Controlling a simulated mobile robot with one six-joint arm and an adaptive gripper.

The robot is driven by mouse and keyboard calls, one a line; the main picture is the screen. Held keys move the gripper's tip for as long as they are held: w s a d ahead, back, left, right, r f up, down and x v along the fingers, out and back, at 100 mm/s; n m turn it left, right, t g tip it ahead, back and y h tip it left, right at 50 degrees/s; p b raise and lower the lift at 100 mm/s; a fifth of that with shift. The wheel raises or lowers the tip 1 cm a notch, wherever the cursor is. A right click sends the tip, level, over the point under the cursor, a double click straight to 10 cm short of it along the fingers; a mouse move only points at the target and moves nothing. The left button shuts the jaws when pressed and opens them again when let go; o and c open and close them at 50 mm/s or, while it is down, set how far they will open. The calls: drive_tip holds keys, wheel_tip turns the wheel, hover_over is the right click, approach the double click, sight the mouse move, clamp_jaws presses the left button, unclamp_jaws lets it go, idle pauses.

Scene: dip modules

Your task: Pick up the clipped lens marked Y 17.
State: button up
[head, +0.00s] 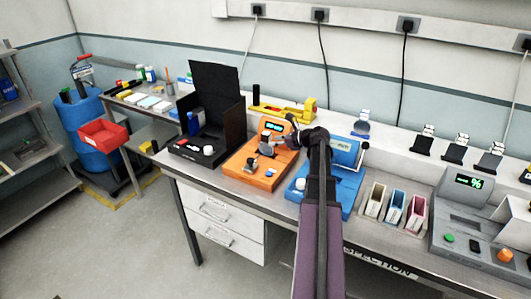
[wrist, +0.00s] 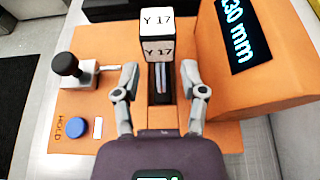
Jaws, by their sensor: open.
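The clipped lens marked Y 17 (wrist: 158,48) shows in the wrist view as a white block face with a tan face below, both lettered Y 17. It sits over a dark slot in the orange device (wrist: 85,105), which also shows in the head view (head: 250,176). My gripper (wrist: 160,82) is open, with its two fingers on either side of the slot, just short of the block in the picture. Whether a finger touches the block I cannot tell. In the head view my gripper (head: 284,142) is over the orange device, small and partly hidden by my arm.
The orange device has a black-knobbed lever (wrist: 66,65), a blue button (wrist: 76,127) marked HOLD and a display (wrist: 236,38) reading 30 mm. A black box (head: 205,135) stands left, a blue device (head: 343,185) right. Several small bins (head: 396,207) stand farther right.

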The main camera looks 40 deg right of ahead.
sight(263, 142)
drive_tip(key=shift+w+a+f, duration=0.15)
drive_tip(key=shift+w, duration=0.25)
drive_tip(key=shift+b+x, duration=1.1)
drive_tip(key=shift+x, duration=1.65)
clamp_jaws()
